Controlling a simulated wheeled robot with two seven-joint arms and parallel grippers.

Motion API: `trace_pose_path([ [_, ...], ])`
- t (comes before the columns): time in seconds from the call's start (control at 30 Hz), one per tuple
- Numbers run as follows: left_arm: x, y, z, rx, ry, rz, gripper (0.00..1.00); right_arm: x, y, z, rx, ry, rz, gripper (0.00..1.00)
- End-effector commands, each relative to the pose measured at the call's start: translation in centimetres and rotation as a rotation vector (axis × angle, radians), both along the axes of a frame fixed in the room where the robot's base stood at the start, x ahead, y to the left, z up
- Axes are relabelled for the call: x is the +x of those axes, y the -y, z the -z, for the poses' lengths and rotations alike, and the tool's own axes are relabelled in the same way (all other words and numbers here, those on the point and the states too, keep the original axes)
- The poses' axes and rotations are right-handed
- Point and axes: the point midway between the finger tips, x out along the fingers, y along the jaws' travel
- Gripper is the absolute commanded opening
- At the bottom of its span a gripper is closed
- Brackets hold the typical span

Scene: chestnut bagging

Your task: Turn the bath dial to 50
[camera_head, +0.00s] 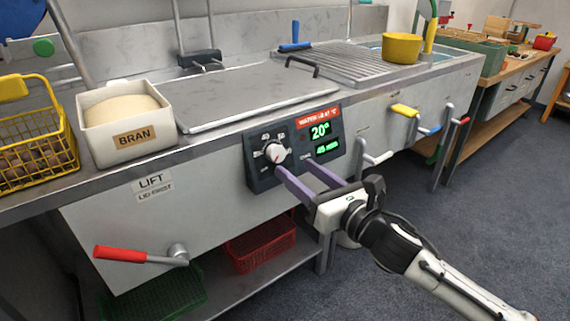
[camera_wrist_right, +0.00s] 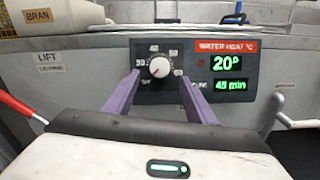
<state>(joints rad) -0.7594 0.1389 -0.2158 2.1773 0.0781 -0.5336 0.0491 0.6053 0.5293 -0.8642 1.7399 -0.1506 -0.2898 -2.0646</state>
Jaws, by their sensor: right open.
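The bath dial (camera_head: 275,153) is a round white knob on a dark control panel (camera_head: 262,181) on the front of the steel bath. In the right wrist view the dial (camera_wrist_right: 159,67) has numbers from 30 to 60 around it, and a small red mark shows on the knob. The display (camera_wrist_right: 227,63) reads 20° above 45 min. My right gripper (camera_head: 293,166) is open, its purple fingers pointing at the panel. In the right wrist view the dial appears between the fingertips; I cannot tell whether they touch it. My left gripper is not in view.
A white BRAN box (camera_head: 128,142) and a yellow basket (camera_head: 66,148) stand on the left ledge. A red-handled lever (camera_head: 122,254) is below. Red (camera_head: 262,246) and green crates sit on the lower shelf. White, yellow and blue handles project from the front at right.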

Motion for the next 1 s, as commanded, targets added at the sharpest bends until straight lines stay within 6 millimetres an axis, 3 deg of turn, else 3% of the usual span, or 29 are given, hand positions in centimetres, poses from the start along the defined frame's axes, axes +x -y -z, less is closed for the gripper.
trace_pose_path([
  [0.3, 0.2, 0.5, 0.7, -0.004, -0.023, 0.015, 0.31, 4.1, -2.9, 0.1, 0.003, -0.001, -0.001, 0.51],
  [0.7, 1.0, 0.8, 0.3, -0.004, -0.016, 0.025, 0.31, 4.8, -3.4, 0.0, 0.003, -0.003, -0.001, 0.51],
  [0.93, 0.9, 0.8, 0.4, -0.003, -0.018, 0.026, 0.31, 4.8, -3.4, 0.0, 0.003, -0.002, 0.0, 0.14],
  [1.0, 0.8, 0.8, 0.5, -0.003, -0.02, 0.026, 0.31, 4.8, -3.4, 0.0, 0.003, -0.002, 0.0, 0.09],
])
